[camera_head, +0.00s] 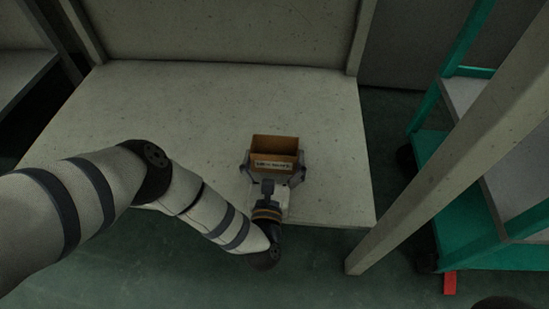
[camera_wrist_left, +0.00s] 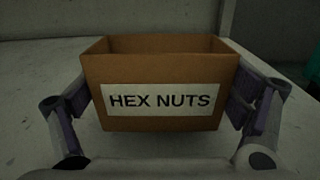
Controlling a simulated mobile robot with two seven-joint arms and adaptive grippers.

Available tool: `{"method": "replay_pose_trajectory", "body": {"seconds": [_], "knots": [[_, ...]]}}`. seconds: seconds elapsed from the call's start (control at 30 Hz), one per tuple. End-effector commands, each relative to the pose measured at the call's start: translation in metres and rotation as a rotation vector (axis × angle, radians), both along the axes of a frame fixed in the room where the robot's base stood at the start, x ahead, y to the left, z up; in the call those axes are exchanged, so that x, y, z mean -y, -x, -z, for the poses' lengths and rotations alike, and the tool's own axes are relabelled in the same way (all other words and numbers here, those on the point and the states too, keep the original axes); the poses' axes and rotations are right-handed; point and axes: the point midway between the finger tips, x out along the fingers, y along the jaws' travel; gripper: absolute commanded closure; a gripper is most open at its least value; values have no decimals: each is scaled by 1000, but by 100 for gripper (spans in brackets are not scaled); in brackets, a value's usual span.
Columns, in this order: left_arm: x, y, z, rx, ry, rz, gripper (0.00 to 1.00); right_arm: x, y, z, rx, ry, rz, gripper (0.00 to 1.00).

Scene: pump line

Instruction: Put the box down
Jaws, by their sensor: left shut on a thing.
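The box (camera_head: 274,152) is an open-topped brown carton with a white label on its front. In the left wrist view the box (camera_wrist_left: 160,80) fills the middle, and its label reads HEX NUTS. My left gripper (camera_head: 273,172) reaches in from the front, with one finger along each side of the box. In the left wrist view the left gripper (camera_wrist_left: 163,108) is shut on the box's two side walls. The box looks upright and is over the pale shelf surface (camera_head: 200,110). I cannot tell whether its bottom touches that surface. My right gripper is not in view.
The shelf surface has free room left and right of the box. A back panel (camera_head: 225,30) closes it behind, and a post (camera_head: 455,140) rises at its right. A green cart (camera_head: 465,225) stands beyond the post. A small red object (camera_head: 450,283) is on the floor.

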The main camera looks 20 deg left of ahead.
Motion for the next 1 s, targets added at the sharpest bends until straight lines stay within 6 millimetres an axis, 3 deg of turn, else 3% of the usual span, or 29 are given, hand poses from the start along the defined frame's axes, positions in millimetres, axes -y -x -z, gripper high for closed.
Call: {"method": "replay_pose_trajectory", "body": {"seconds": [0.57, 0.6, 0.63, 1.0], "knots": [[0, 0, 11, 1, 0, 0, 31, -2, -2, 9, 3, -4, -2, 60], [0, 0, 11, 0, 0, 0, 4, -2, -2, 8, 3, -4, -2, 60], [0, 0, 11, 0, 0, 0, 0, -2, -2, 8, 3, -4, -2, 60], [0, 0, 9, 0, 0, 0, 0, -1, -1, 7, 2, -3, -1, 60]]}}
